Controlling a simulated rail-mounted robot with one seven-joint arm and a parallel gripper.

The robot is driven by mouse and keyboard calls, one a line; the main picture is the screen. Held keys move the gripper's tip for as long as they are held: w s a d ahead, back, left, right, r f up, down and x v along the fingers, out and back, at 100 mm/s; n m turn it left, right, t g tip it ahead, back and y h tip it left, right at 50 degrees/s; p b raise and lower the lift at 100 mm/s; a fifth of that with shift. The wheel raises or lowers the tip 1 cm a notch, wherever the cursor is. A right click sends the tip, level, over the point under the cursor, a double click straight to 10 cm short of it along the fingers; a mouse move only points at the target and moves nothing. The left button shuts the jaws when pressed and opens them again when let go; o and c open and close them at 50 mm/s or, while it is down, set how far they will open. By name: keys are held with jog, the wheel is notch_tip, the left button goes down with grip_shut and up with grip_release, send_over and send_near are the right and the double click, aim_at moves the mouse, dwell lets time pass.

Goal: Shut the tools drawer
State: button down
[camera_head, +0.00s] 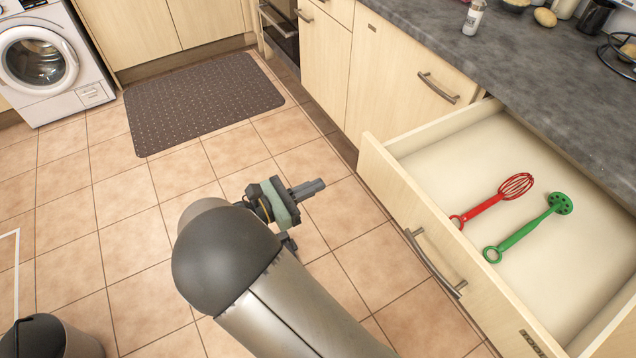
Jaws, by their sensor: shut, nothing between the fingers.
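The tools drawer (462,283) is pulled out from under the counter at the right, with a grey bar handle (436,263) on its front. A red whisk (497,198) and a green masher (528,228) lie flat inside it. The drawer's lower right corner runs out of the picture. My gripper (318,186) is shut and empty. It appears over the floor to the left of the drawer front, apart from it, with its fingers pointing right.
The grey worktop (520,60) above the drawer holds a bottle (473,17) and other kitchen items. Closed cabinets (390,85) stand beyond the drawer. A dark mat (203,102) lies on the tiled floor, and a washing machine (50,65) stands at the upper left. Open floor surrounds my arm.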

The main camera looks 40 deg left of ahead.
aim_at(367, 163)
jog(key=x, duration=1.1)
jog(key=shift+w+d+p, duration=0.1)
jog(key=shift+w+p, duration=0.05)
jog(key=shift+p, duration=0.2)
jog(key=shift+w, duration=0.1)
